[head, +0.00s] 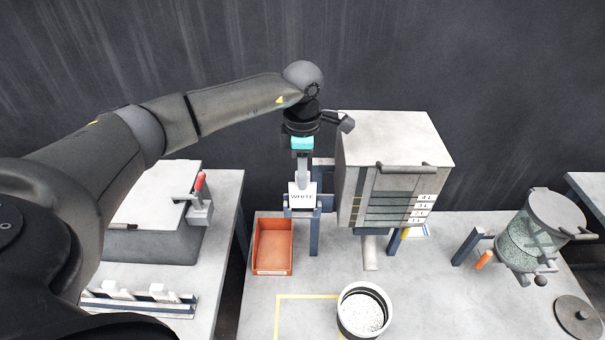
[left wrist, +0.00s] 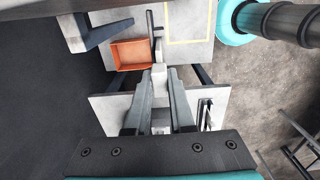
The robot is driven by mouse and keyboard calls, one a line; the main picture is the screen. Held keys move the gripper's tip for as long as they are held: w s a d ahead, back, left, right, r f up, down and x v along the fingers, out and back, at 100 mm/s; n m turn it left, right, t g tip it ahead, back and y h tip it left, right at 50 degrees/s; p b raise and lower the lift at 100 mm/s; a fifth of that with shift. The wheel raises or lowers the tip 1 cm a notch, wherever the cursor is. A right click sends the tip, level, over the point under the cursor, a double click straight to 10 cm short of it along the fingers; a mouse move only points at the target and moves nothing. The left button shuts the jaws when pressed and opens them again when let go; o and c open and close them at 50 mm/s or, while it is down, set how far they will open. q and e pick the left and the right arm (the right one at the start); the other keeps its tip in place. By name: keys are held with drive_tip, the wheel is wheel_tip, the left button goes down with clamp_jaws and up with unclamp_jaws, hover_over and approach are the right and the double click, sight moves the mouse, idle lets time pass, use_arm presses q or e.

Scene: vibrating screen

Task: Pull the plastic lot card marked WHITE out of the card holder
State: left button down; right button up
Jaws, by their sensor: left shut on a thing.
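The white lot card marked WHITE (head: 302,197) is at the top of the blue-grey card holder (head: 314,236) in the head view, its lettering facing me. My left gripper (head: 303,183) comes down from above and is shut on the card's upper part. The card's lower edge is at the holder's front bar; I cannot tell how much of it sits in the slot. My right gripper is not in view.
An orange bin (head: 272,247) stands left of the holder on the table. The grey screen box (head: 395,150) is close on the right. A white bucket (head: 364,311) of granules is in front. A clear jar (head: 540,235) stands far right. Yellow tape marks free table.

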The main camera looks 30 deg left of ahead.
use_arm(q)
drive_tip(key=shift+r+p, duration=1.1)
drive_tip(key=shift+r, duration=0.55)
drive_tip(key=shift+r+p, duration=0.95)
drive_tip(key=shift+r, duration=0.55)
drive_tip(key=shift+r, duration=0.1)
drive_tip(key=shift+r+p, duration=0.9)
drive_tip(key=shift+r, duration=0.45)
wheel_tip(320, 180, up, 3)
drive_tip(key=shift+r+p, duration=0.1)
drive_tip(key=shift+p, duration=0.85)
